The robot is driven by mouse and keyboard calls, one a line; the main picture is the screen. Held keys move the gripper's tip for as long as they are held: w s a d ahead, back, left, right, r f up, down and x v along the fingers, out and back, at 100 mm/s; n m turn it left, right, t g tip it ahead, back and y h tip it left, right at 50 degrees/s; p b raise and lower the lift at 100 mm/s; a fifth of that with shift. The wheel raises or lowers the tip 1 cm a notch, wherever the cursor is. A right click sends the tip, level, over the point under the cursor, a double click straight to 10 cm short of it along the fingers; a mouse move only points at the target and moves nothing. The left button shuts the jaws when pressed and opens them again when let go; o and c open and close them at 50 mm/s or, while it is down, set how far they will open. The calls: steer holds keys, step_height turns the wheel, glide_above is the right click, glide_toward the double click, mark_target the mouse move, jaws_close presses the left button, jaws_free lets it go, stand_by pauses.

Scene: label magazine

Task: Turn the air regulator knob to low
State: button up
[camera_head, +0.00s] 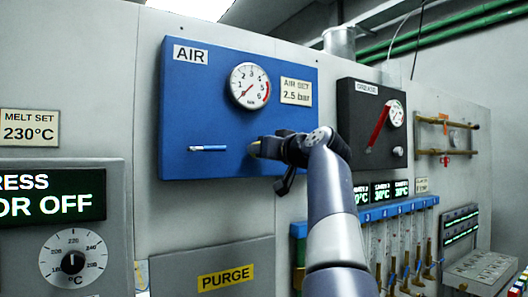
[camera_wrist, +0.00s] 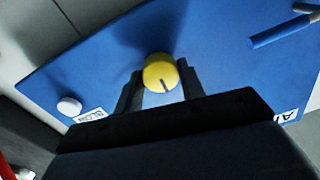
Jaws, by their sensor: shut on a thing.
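The air regulator knob (camera_wrist: 160,73) is yellow and round with a dark pointer line, and sits on the blue AIR panel (camera_head: 225,110). In the wrist view the two fingers of my gripper (camera_wrist: 160,90) are on either side of the knob, shut on it. The pointer line points down and slightly right in that view. In the head view my gripper (camera_head: 262,149) hides most of the knob, and any low marking is not readable. The pressure gauge (camera_head: 250,86) above it has a red needle pointing to the lower left. A sign (camera_head: 296,91) reads AIR SET 2.5 bar.
A blue lever (camera_head: 208,148) on the panel is left of my gripper. A white round button (camera_wrist: 69,106) beside a BLOW label shows in the wrist view. A dark grease panel (camera_head: 372,125) with a red lever stands to the right. A PURGE box (camera_head: 213,268) is below.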

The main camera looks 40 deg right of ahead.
steer(key=o, duration=1)
steer(key=shift+s+a+f+b, duration=0.1)
steer(key=shift+s+b, duration=0.75)
steer(key=shift+s, duration=1.9)
steer(key=shift+s+a+f+b, duration=0.1)
steer(key=shift+s+b, duration=0.75)
steer(key=shift+s, duration=1.85)
steer(key=shift+r, duration=0.1)
steer(key=w+p, duration=0.1)
steer(key=w, duration=0.4)
steer(key=w+p, duration=0.2)
steer(key=w, duration=0.3)
steer(key=shift+w+d+r, duration=0.1)
steer(key=shift+w+d, duration=0.1)
steer(key=shift+w, duration=0.2)
